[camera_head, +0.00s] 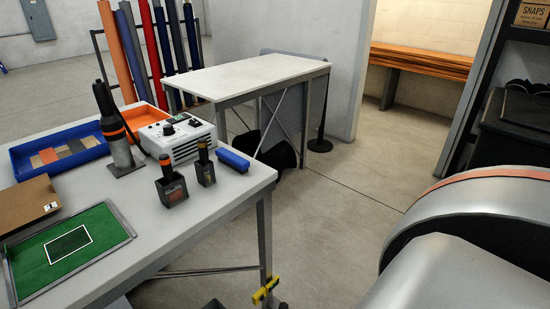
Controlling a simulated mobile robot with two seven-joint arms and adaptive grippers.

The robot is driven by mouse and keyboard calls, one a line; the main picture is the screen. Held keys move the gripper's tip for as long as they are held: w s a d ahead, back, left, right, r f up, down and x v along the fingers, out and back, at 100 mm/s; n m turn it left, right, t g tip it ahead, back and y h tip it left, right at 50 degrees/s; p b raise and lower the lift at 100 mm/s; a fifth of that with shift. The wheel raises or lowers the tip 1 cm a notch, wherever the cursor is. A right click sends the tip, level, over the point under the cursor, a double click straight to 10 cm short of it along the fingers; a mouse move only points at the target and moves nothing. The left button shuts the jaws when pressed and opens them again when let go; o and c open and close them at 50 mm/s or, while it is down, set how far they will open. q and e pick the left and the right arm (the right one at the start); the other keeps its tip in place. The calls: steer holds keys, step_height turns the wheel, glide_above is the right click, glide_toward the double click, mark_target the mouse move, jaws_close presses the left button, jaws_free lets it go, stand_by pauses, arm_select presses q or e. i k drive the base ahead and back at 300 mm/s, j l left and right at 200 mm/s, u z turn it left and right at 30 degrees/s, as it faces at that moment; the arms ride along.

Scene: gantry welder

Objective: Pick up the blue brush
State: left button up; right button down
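The blue brush (232,159) lies on the right end of the near white table (190,215), close to its far right edge. Its blue top faces up; its underside is hidden. It lies just right of two small dark holders. Neither of my grippers is in view. A large silver, rounded part of my own body fills the lower right.
Dark holders (172,190) (205,171), a white control box (178,138), a blue tray (60,152), a cardboard box (28,205) and a green mat (68,246) share the table. A second white table (245,76) stands behind. Open floor (345,215) lies right.

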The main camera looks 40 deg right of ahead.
mark_target(242, 166)
steer(key=z, duration=1.05)
